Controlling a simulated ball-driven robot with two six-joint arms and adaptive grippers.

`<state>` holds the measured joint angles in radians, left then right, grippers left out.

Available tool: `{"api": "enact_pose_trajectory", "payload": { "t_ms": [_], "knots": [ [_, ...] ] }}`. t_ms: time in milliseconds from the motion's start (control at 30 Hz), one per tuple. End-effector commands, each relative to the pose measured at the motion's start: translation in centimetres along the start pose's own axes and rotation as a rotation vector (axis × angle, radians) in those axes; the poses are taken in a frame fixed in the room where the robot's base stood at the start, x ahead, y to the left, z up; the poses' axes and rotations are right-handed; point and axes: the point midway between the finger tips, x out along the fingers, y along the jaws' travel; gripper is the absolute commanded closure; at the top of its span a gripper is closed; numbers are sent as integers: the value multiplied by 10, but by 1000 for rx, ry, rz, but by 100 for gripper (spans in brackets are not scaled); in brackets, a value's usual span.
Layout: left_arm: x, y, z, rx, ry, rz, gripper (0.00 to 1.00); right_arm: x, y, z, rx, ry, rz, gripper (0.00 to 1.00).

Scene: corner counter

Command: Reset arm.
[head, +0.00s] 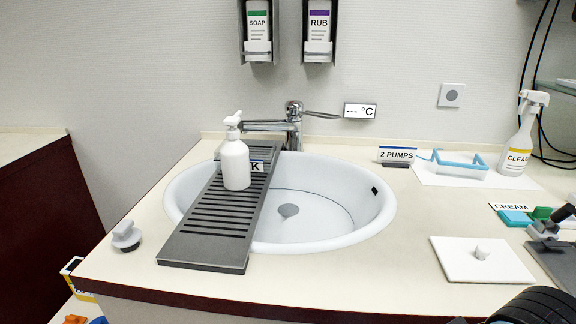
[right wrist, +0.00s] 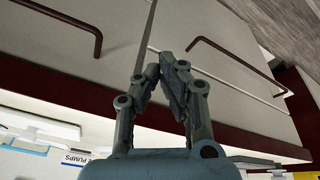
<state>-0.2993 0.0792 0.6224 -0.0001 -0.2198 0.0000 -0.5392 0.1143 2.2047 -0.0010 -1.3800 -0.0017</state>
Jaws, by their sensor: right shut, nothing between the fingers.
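My right gripper (right wrist: 163,72) shows in the right wrist view. Its two grey fingers are shut, with the tips together and nothing between them. It points at pale cabinet fronts (right wrist: 235,50) with dark red bar handles (right wrist: 85,25), apart from them as far as I can tell. In the head view the right gripper cannot be made out; only a dark part of my own body shows at the bottom right. My left gripper is in neither view.
The counter (head: 420,215) holds a round sink (head: 330,238) bridged by a grey slatted board (head: 205,237) with a white pump bottle (head: 235,165). On the right are a white square plate (head: 450,265), a spray bottle (head: 522,140) and a blue frame (head: 460,163). A grey stopper (head: 126,235) stands left.

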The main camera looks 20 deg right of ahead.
Motion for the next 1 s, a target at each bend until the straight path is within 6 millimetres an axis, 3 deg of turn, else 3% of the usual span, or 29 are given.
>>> {"api": "enact_pose_trajectory", "payload": {
  "t_ms": [267, 367, 500, 600, 700, 800, 900, 1000],
  "knots": [
    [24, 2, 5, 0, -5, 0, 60, 125, -4, 46, 11, -52, -3, 100],
    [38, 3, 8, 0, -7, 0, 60, 189, -6, 83, 17, -79, -4, 100],
    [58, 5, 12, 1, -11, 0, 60, 273, -12, 157, 25, -123, -8, 100],
    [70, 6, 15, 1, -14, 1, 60, 315, -17, 215, 30, -152, -10, 100],
    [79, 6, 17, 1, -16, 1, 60, 339, -22, 264, 35, -174, -13, 100],
    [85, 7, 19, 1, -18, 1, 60, 351, -26, 301, 37, -191, -15, 100],
    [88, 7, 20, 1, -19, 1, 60, 355, -28, 322, 39, -198, -16, 100],
    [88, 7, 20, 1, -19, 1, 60, 355, -29, 329, 39, -200, -17, 100]
  ]
}}
